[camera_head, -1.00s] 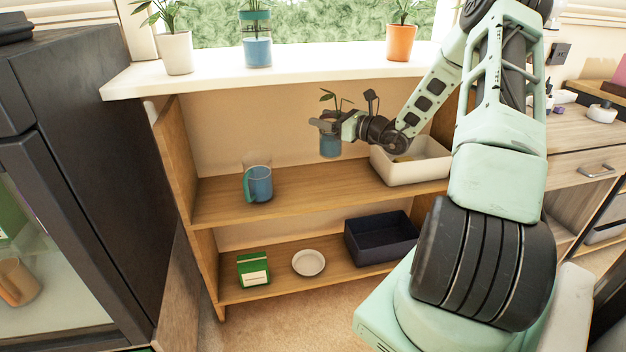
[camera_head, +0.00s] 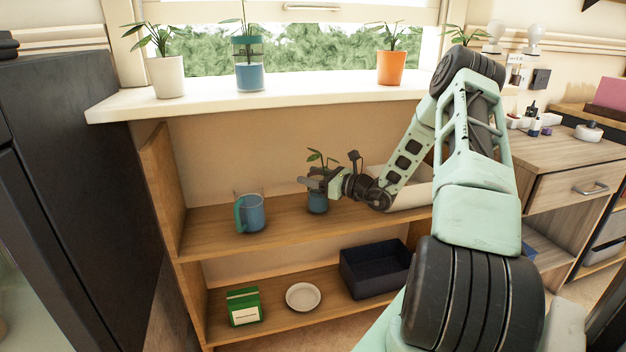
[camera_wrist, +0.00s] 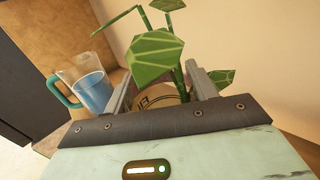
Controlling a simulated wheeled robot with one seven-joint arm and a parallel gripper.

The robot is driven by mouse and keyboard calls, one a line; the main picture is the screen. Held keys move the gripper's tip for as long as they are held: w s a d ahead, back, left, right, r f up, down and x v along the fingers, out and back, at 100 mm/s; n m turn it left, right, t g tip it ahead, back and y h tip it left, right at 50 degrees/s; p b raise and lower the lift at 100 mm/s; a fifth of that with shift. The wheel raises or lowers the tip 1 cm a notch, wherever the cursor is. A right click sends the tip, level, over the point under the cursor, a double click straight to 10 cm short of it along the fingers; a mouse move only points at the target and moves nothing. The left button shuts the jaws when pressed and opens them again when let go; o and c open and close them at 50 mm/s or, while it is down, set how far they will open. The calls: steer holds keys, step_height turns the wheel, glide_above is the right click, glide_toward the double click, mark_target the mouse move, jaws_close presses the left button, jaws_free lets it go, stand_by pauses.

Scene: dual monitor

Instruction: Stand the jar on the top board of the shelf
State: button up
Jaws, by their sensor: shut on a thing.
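The jar (camera_head: 318,203) is small and blue with a green plant sticking out of its top. My gripper (camera_head: 316,184) is shut on the jar near its rim and holds it upright. The jar's base shows against the top wooden board (camera_head: 285,222) of the shelf; I cannot tell whether it touches. In the wrist view the jar's round brown top (camera_wrist: 158,97) sits between my two fingers, partly hidden by leaves. My gripper also shows in the wrist view (camera_wrist: 160,92).
A white bin (camera_head: 408,196) is to the right, partly behind my arm. The white sill (camera_head: 300,102) overhangs above. The lower board holds a green box (camera_head: 243,306), white dish (camera_head: 303,296) and dark bin (camera_head: 375,270).

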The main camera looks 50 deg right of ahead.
steer(key=o, duration=1.5)
steer(key=shift+f, duration=0.1)
steer(key=shift+o, duration=0.2)
steer(key=shift+r, duration=0.2)
steer(key=p+v, duration=0.3)
steer(key=v, duration=0.9)
steer(key=shift+s+f, duration=0.1)
